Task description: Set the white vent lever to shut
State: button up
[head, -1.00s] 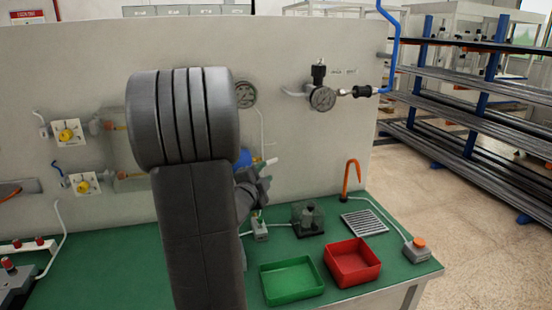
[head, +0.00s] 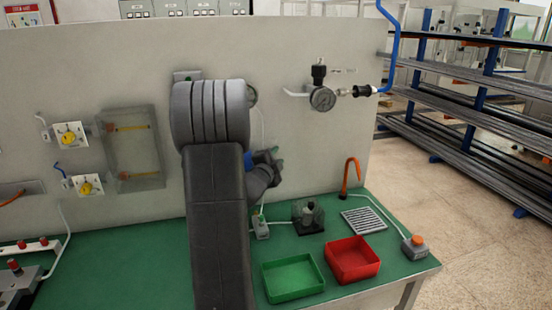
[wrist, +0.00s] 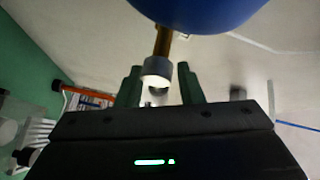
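My gripper (wrist: 158,72) shows in the wrist view with its two dark green fingers apart. A brown rod with a whitish cylindrical end (wrist: 157,69) comes down from a large blue rounded body (wrist: 195,8). The whitish end appears between the fingertips, with gaps to both sides; contact cannot be seen. It may be the vent lever, but I cannot tell for certain. A little blue (head: 248,160) shows beside my wrist.
The upright grey panel (head: 330,150) carries a gauge (head: 322,98), yellow-knobbed valves (head: 69,137) and a clear-covered box (head: 133,150). On the green bench stand a green tray (head: 293,279), a red tray (head: 352,260), an orange hook (head: 350,175) and an orange-button box (head: 415,247).

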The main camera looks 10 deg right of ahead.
grip_shut()
jog(key=shift+a+f+n+b, duration=0.1)
jog(key=shift+n+b, duration=0.2)
jog(key=shift+b, duration=0.85)
jog(key=a+r+n+t+y+b, duration=0.2)
jog(key=n+t+b, duration=0.2)
jog(key=n+b, duration=0.5)
jog(key=a+r+n+t+y+b, duration=0.2)
jog(key=n+t+b, duration=0.3)
jog(key=b, duration=1.2)
jog(key=n+y, duration=0.1)
jog(key=n, duration=0.3)
jog(key=shift+a+y, duration=0.3)
jog(key=shift+a, duration=0.05)
jog(key=shift+s+n+y+b, duration=0.1)
jog(key=shift+n+y+b, duration=0.2)
jog(key=shift+b, duration=0.05)
grip_release()
jog(key=shift+r, duration=0.15)
